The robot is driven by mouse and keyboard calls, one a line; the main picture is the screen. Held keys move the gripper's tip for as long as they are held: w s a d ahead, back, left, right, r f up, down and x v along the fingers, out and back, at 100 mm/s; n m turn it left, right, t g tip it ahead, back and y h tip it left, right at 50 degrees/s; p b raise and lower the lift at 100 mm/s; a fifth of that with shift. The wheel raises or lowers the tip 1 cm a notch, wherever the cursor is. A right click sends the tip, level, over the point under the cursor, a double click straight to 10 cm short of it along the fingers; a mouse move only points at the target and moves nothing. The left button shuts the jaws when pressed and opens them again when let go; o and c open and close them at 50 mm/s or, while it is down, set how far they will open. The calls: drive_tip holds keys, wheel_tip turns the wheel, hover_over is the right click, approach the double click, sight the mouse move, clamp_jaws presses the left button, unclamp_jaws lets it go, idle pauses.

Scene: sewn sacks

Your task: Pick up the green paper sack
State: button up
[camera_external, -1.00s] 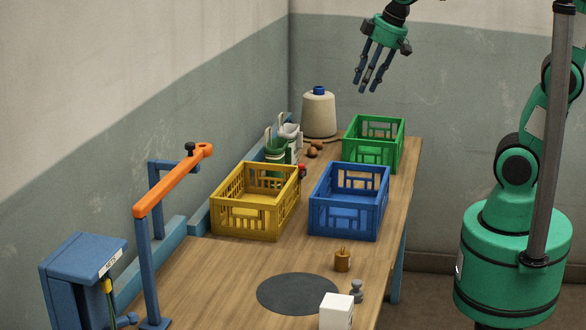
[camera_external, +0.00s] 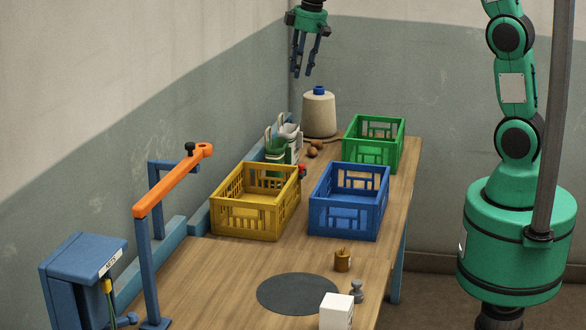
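The green sack (camera_external: 275,149) stands at the back left of the table, behind the yellow crate. A pale strip sticks up at its top, and the yellow crate's rim hides its lower part. A white-grey sack (camera_external: 291,136) stands close behind it, partly overlapping in the view. My gripper (camera_external: 303,74) hangs in the air, high above the sacks and the thread cone in the picture. Its fingers point down, apart and empty.
A yellow crate (camera_external: 246,218), a blue crate (camera_external: 343,219) and a green crate (camera_external: 366,154) stand on the table. A cream thread cone (camera_external: 319,115) stands behind the sacks. Small brown items (camera_external: 313,150) lie nearby. An orange-armed blue stand (camera_external: 172,182) rises at front left.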

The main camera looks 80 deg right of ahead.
drive_tip(key=w+d+f+g+p, duration=0.1)
drive_tip(key=w+d+f+p, duration=0.3)
drive_tip(key=w+d+f, duration=0.65)
drive_tip(key=g+p, duration=0.1)
drive_tip(key=p, duration=0.3)
hover_over(281, 145)
wheel_tip(281, 145, down, 10)
drive_tip(key=shift+w+d+r+y, duration=0.15)
drive_tip(key=shift+w+d+y, duration=0.1)
drive_tip(key=shift+y, duration=0.15)
wheel_tip(281, 145, down, 9)
drive_tip(key=shift+r, duration=0.2)
drive_tip(key=shift+s+f, duration=0.2)
drive_tip(key=shift+f, duration=2.35)
